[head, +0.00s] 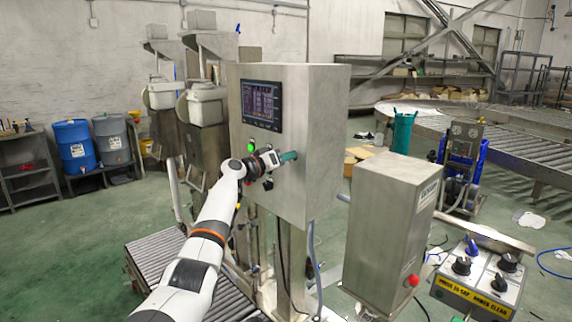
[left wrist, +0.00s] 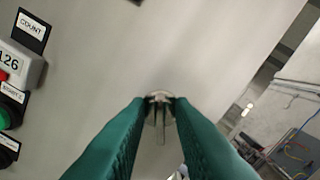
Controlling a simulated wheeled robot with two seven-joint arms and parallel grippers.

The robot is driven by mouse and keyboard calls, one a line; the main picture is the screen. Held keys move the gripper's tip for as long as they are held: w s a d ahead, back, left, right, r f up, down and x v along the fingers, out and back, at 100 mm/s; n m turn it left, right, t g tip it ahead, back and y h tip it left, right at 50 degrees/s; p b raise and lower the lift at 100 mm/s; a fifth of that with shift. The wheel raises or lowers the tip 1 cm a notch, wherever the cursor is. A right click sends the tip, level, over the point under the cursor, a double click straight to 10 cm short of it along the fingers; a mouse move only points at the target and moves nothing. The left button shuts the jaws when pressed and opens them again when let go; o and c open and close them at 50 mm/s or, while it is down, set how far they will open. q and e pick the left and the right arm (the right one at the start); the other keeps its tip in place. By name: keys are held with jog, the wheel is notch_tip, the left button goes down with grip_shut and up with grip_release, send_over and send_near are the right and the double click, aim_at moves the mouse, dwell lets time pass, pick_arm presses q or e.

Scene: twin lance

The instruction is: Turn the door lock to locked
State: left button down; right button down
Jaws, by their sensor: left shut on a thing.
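The door lock (left wrist: 160,120) is a small metal lock on the flat grey cabinet door, in the middle of the left wrist view. A thin metal piece hangs down from it between my fingers. My left gripper (left wrist: 158,103) has green fingers and is shut on the lock at their tips. In the head view my left gripper (head: 290,157) touches the front of the steel cabinet (head: 325,130), below and right of its screen; there the fingers hide the lock. Which way the lock is turned I cannot tell clearly. My right gripper is in neither view.
A screen (head: 262,105) and a green lit button (head: 251,147) are on the cabinet front. A count display and buttons (left wrist: 12,115) lie left in the left wrist view. A steel box (head: 385,235) and a knob panel (head: 480,275) stand at right. A roller conveyor (head: 160,258) lies below.

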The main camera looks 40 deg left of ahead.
pick_arm(q)
jog(key=shift+a+f+n+p, duration=0.1)
jog(key=shift+n+p, duration=0.35)
jog(key=shift+n, duration=5.25)
jog(key=c, duration=1.6)
grip_release()
jog(key=shift+f, duration=0.1)
jog(key=shift+s, duration=0.1)
jog(key=s+b, duration=0.1)
jog(key=s, duration=0.3)
jog(key=s+b, duration=0.1)
jog(key=s, duration=0.3)
jog(key=s+a+b, duration=0.1)
jog(key=s+b, duration=0.1)
jog(key=s, duration=0.1)
jog(key=shift+s, duration=0.4)
